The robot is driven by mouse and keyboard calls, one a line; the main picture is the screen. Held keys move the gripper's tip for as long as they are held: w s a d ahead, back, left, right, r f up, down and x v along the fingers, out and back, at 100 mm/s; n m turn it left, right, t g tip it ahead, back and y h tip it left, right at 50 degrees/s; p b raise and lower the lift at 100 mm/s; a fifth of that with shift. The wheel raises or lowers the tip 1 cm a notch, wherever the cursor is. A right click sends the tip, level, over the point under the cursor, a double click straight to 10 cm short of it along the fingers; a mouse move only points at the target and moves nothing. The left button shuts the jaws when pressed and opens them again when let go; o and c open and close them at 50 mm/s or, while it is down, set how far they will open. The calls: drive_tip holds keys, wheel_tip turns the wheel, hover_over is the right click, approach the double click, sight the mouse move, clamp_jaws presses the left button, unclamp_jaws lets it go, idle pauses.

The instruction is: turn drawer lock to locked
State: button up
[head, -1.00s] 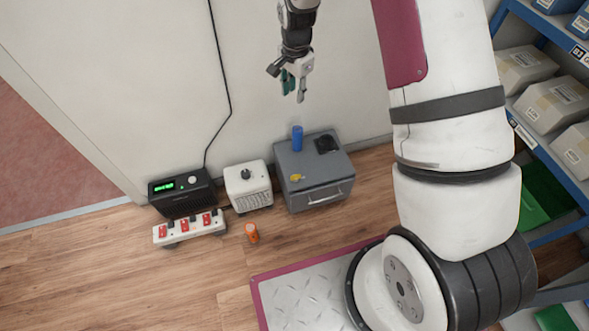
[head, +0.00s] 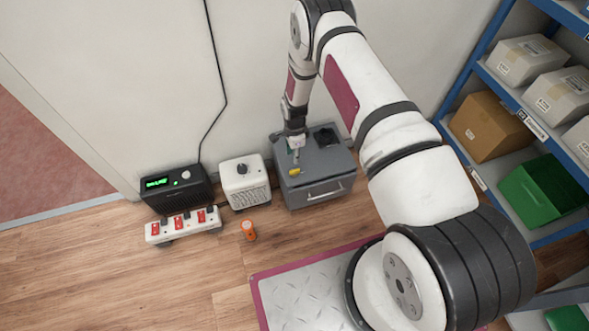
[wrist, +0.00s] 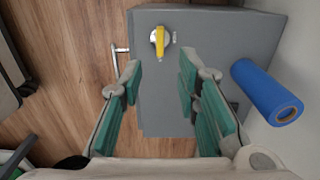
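The drawer lock is a yellow turn handle on a round pale base, on top of a grey drawer cabinet (head: 325,165). The lock (head: 294,171) is small in the head view. In the wrist view the lock (wrist: 159,40) lies beyond my fingertips, its yellow bar upright in the picture, with a small unreadable label beside it. My gripper (wrist: 160,72) is open and empty, its two green-padded fingers apart, the lock ahead of the gap between them. In the head view my gripper (head: 297,150) is low over the cabinet, just behind the lock.
A blue cylinder (wrist: 265,90) is close to my right finger in the wrist view. A dark item (head: 325,137) sits at the cabinet's back. A white box with a knob (head: 245,182), black display unit (head: 178,190), power strip (head: 183,226) and orange item (head: 248,230) are to the left.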

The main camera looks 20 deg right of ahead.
sight(295, 170)
wheel_tip(295, 170, down, 10)
drive_tip(key=shift+f+b, duration=0.25)
drive_tip(key=shift+b, duration=0.9)
drive_tip(key=shift+c, duration=0.6)
clamp_jaws()
